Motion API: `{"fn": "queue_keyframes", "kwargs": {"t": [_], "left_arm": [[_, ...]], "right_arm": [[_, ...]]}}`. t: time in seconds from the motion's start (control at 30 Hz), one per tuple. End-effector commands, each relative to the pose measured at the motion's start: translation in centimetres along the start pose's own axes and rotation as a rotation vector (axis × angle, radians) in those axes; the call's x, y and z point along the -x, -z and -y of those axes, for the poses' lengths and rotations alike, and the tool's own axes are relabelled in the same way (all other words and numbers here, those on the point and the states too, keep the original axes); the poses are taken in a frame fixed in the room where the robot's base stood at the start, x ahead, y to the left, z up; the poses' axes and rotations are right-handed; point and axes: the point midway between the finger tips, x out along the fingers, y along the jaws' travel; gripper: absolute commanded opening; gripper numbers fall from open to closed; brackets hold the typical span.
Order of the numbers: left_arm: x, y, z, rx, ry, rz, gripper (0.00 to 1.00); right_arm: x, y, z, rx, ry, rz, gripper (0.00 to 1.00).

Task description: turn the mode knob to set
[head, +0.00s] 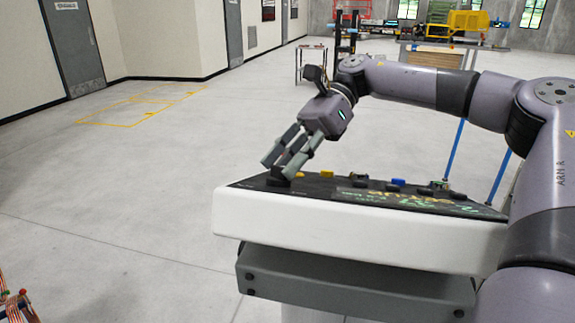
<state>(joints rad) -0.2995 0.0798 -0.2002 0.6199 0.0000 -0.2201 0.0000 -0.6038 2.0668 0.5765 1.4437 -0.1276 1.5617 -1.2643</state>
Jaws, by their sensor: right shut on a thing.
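A sloped control panel (350,190) with a dark face and a white body stands in front of me. Its face carries several knobs and buttons, including a yellow one (327,174) and a blue one (398,182). My right gripper (278,170) reaches down to the panel's left end. Its fingers are shut on a dark knob (279,181) there, which they partly hide. The labels are too small to read, so I cannot tell the mode knob by name or its setting. My left gripper is not in view.
A grey support (350,287) carries the panel. Striped red items (14,305) show at the bottom left edge. Open concrete floor (110,180) lies to the left. A small table (312,62) and a workbench (440,55) stand far behind.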

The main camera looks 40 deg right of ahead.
Motion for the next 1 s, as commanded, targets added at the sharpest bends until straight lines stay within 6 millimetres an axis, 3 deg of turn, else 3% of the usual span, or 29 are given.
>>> {"fn": "queue_keyframes", "kwargs": {"t": [0.4, 0.43, 0.7, 1.0], "left_arm": [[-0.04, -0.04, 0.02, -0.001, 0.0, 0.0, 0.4], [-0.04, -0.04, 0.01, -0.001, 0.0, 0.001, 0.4], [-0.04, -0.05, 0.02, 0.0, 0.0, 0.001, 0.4], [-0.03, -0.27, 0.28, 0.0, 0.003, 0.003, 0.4]], "right_arm": [[0.01, 0.02, 0.02, 0.005, -0.002, -0.002, 0.07], [0.01, 0.02, 0.02, 0.004, -0.002, -0.002, 0.37], [0.0, 0.02, 0.0, 0.004, -0.003, -0.001, 0.55], [0.06, 0.01, 0.01, 0.003, -0.003, -0.001, 0.55]]}}
